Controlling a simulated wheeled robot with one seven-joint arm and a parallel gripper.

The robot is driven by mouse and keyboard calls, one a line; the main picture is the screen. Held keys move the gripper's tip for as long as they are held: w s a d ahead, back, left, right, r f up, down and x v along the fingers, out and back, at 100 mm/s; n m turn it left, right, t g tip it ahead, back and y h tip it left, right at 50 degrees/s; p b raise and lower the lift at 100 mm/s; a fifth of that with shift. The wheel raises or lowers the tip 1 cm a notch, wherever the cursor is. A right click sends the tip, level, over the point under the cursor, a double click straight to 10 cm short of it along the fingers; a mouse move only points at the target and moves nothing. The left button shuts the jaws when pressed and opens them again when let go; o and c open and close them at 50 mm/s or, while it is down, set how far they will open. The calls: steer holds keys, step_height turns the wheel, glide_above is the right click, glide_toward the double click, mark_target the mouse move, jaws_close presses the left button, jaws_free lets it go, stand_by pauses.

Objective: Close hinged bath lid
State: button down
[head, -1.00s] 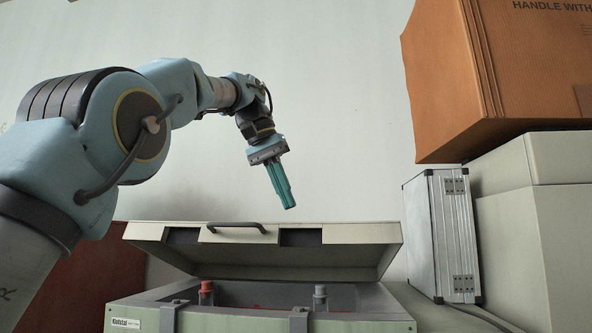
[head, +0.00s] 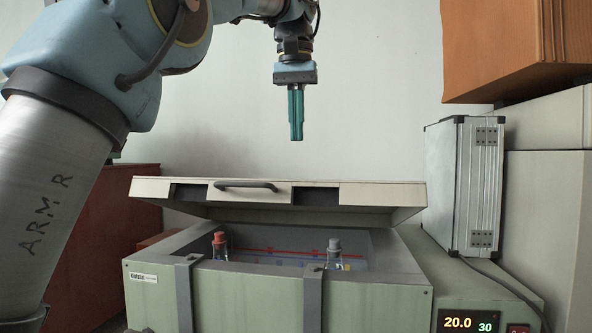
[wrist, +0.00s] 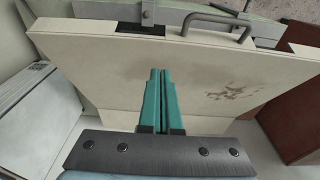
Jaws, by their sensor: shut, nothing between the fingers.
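The bath (head: 375,298) is a pale green box with a cream hinged lid (head: 380,194). The lid is partly raised, tilted up at the front, with a dark handle (head: 246,185) on its front edge. My gripper (head: 297,138) is shut and empty, pointing down above the lid with a clear gap. In the wrist view my teal fingers (wrist: 160,75) are together over the lid's top (wrist: 110,70), which has a brownish stain; the lid's handle (wrist: 217,22) shows at the top.
Two stoppered bottles, one red-topped (head: 219,240) and one grey-topped (head: 334,248), stand inside the bath's front. A silver case (head: 465,185) and an orange box (head: 515,45) on pale boxes are at right. A display (head: 470,322) reads 20.0 and 30.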

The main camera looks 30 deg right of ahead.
glide_above(296, 180)
steer(key=f, duration=0.5)
steer(key=shift+w+d+f, duration=0.2)
steer(key=shift+w+f, duration=0.05)
steer(key=shift+w, duration=0.05)
steer(key=shift+s+a+f, duration=0.15)
steer(key=shift+f, duration=0.6)
steer(key=shift+f+b, duration=0.1)
steer(key=shift+b, duration=0.25)
step_height(296, 180, down, 15)
steer(key=s+a+t+h+b, duration=0.2)
steer(key=s+b, duration=0.1)
steer(key=b, duration=1.5)
steer(key=shift+a, duration=0.35)
steer(key=p+v, duration=0.5)
steer(key=v, duration=0.9)
steer(key=shift+w+r, duration=0.25)
steer(key=shift+r, duration=0.25)
